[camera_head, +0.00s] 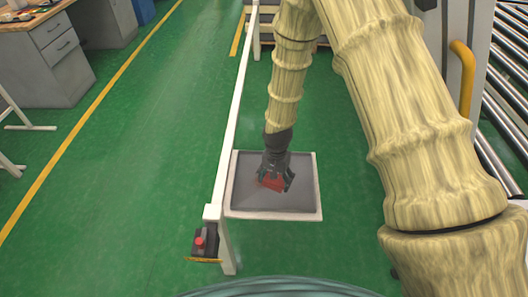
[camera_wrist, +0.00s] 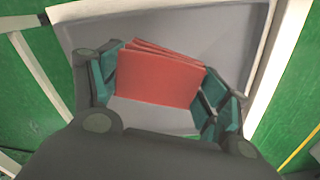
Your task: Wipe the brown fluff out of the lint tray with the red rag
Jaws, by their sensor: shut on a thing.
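The lint tray (camera_head: 300,201) is a grey, shallow tray with a pale rim on the green floor ahead of me. The tray also fills much of the wrist view (camera_wrist: 220,30). My gripper (camera_head: 275,180) points down over the tray's middle. It is shut on the red rag (camera_head: 270,183). In the wrist view the red rag (camera_wrist: 158,78) looks folded, with its layers between the two finger pads of my gripper (camera_wrist: 160,85). I cannot tell whether the rag touches the tray floor. No brown fluff can be made out in either view; some of the tray is hidden behind the gripper.
A white rail (camera_head: 238,110) runs along the tray's left side, with a red-button box (camera_head: 203,242) at its near post. Roller conveyors (camera_head: 505,120) and a yellow handle (camera_head: 463,80) are at right. A grey drawer cabinet (camera_head: 60,60) stands far left. The green floor between is clear.

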